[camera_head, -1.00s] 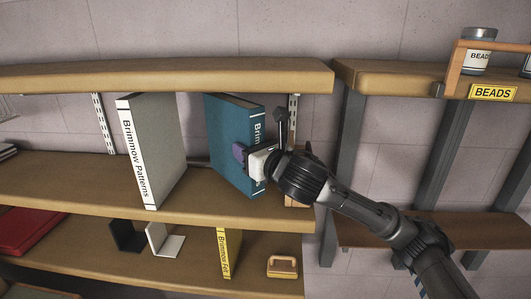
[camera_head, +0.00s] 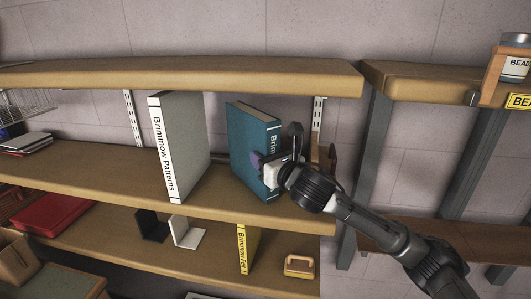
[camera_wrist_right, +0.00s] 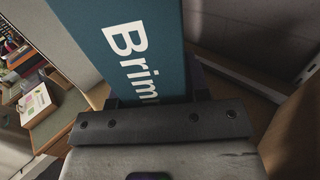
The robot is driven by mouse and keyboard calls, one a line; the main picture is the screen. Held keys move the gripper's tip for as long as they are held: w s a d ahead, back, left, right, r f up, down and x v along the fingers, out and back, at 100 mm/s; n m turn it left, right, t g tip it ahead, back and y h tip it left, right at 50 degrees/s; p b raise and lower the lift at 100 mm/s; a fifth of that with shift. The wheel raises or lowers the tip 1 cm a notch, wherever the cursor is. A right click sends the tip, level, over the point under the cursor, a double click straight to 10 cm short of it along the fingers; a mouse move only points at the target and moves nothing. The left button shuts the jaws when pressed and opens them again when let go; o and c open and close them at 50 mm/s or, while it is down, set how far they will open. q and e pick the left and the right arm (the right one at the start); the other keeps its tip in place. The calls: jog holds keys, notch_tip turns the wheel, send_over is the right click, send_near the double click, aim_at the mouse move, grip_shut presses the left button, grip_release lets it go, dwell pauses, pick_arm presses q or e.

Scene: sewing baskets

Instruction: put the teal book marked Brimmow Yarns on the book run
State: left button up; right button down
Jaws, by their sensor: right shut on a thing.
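The teal book (camera_head: 250,140) stands nearly upright at the right part of the middle shelf, its spine lettered "Brim" with the rest hidden by my gripper. My right gripper (camera_head: 268,168) is shut on its spine edge from the right. In the right wrist view the teal cover (camera_wrist_right: 140,45) with white "Brimm" lettering fills the space between the fingers. Its bottom is close to the shelf board (camera_head: 120,180); I cannot tell whether it touches. A grey book marked Brimmow Patterns (camera_head: 180,145) stands to its left, with a gap between. My left gripper is not in view.
The upper shelf board (camera_head: 180,76) runs above the books. A yellow book (camera_head: 248,250), a white bookend (camera_head: 187,232) and a small tan item (camera_head: 298,266) are on the shelf below. A red item (camera_head: 45,213) lies left. A shelf upright (camera_head: 362,180) stands right.

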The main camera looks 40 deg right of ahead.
dwell(0.3)
jog(key=c, duration=0.6)
grip_release()
jog(key=shift+f, duration=0.1)
jog(key=s+a+b, duration=0.1)
jog(key=s+b, duration=0.2)
jog(key=s, duration=0.9)
